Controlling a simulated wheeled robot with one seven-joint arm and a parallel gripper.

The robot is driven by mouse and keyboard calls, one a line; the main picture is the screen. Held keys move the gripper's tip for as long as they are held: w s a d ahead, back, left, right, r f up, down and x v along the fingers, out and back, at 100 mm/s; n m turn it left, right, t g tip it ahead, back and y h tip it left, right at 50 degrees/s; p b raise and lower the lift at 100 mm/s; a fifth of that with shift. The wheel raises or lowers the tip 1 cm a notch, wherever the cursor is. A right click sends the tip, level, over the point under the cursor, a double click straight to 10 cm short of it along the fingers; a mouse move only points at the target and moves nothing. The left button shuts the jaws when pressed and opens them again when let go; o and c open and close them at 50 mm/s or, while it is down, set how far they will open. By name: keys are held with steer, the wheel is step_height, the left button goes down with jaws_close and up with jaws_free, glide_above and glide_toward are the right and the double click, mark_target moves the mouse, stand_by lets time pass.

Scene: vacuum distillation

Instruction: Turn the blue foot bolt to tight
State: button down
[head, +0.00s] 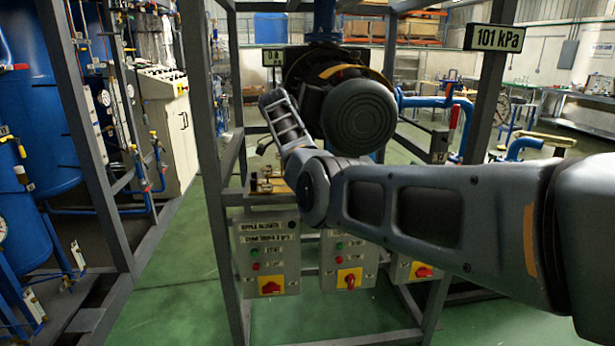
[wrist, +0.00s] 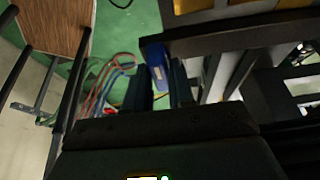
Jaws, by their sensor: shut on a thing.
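In the wrist view, the blue foot bolt (wrist: 155,58) shows as a small bright blue piece at the top centre. My gripper (wrist: 161,84) has its two dark fingers on either side of the blue piece, shut on it. How far the bolt is turned cannot be told. In the head view my arm reaches across from the right to the dark motor, and my gripper and the bolt are hidden behind it.
Grey frame posts (head: 205,150) stand close around the arm. A dark round motor (head: 358,115) hangs beside it. Control boxes (head: 268,255) with red and yellow switches are below. Green floor (head: 175,300) is clear in front. A pressure sign (head: 497,38) reads 101 kPa.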

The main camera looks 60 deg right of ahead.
steer(key=c, duration=1)
jaws_free()
steer(key=shift+c, duration=0.2)
steer(key=v, duration=0.7)
steer(key=shift+w+r+b, duration=0.2)
steer(key=shift+r+b, duration=0.15)
steer(key=shift+b, duration=0.1)
steer(key=shift+a, duration=0.15)
